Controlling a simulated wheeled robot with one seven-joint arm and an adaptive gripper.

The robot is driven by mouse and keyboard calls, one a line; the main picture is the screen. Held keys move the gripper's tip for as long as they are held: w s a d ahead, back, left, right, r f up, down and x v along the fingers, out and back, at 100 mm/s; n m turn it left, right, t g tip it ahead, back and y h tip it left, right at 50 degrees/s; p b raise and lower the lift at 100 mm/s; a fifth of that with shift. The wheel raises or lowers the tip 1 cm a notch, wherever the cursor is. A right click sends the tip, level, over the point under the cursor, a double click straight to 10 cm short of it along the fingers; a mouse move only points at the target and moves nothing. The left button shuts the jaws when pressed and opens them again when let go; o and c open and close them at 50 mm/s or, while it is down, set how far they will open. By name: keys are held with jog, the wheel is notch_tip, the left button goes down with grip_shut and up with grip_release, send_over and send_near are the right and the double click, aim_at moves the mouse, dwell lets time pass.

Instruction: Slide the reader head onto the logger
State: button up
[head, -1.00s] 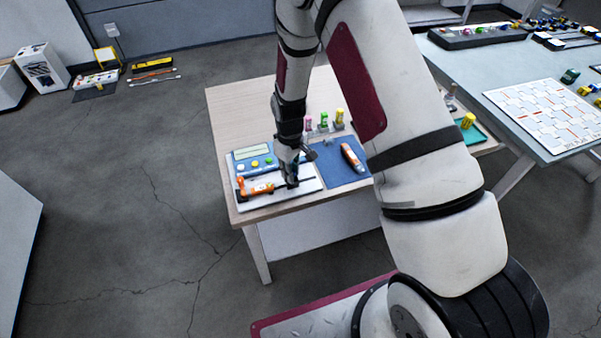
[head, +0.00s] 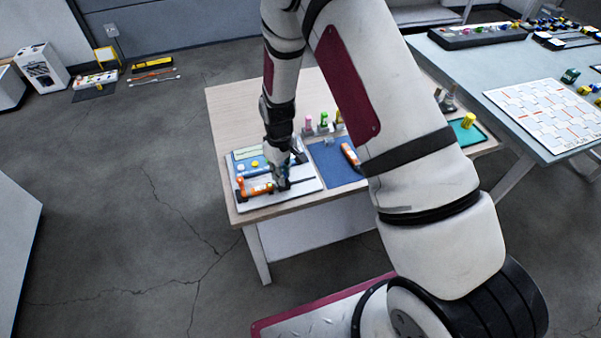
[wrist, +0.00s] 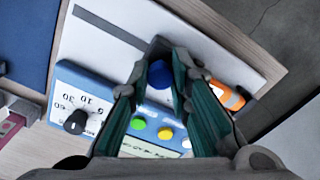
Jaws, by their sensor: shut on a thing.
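The logger (head: 246,164) is a blue box with a pale screen and coloured buttons, lying on a white board on the wooden table. In the wrist view its blue body (wrist: 90,80) shows a dial, with green and yellow buttons seen between my fingers. My gripper (head: 281,186) is low over the board's front part. In the wrist view its teal fingers are closed around a dark piece with a round blue top, apparently the reader head (wrist: 158,75). Its underside is hidden, so I cannot tell whether it touches the logger.
An orange fixture (head: 256,189) stands on the white board (head: 308,186), left of my gripper and close to it. A blue mat (head: 328,165) with an orange-and-white tool (head: 349,154) lies to the right. Small coloured pieces (head: 323,121) stand behind it.

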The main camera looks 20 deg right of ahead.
jog(key=shift+a, duration=0.4)
dwell(0.3)
jog(key=o, duration=0.8)
jog(key=shift+r+p, duration=1)
jog(key=shift+r, duration=2.5)
